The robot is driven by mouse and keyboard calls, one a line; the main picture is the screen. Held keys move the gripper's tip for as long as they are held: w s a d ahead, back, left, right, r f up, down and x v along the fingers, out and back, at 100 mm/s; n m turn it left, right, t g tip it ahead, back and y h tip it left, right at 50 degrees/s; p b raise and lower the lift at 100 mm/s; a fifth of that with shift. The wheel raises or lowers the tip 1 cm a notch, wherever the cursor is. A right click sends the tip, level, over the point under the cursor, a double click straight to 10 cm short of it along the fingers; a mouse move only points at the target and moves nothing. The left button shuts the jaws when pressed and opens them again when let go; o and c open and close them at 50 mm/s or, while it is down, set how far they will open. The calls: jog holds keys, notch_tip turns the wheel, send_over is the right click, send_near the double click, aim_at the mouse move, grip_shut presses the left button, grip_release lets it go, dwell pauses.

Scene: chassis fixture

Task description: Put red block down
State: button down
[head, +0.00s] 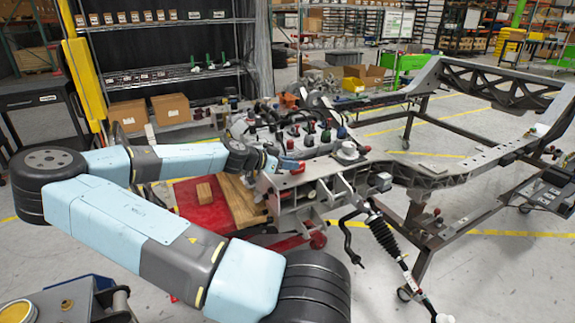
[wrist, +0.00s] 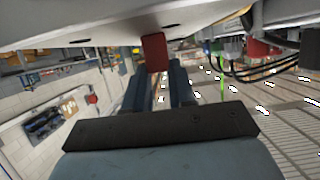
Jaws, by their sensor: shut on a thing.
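The red block (wrist: 154,52) is at the tips of my gripper (wrist: 155,75) in the wrist view. The two blue fingers are shut on it, and its outer end sticks out past them. A pale grey surface fills the top of that view, close to or against the block; I cannot tell if they touch. In the head view my gripper (head: 284,163) is over the near edge of the grey chassis fixture (head: 292,181). The red block (head: 298,168) shows there only as a small red patch at the gripper's end.
A red cart (head: 200,205) with a wooden board stands at the left. A black coil strut (head: 385,235) hangs at the front right.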

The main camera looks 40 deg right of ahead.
jog(key=c, duration=0.9)
grip_release()
jog(key=shift+c, duration=0.2)
jog(key=v, duration=1.2)
jog(key=shift+s, duration=0.15)
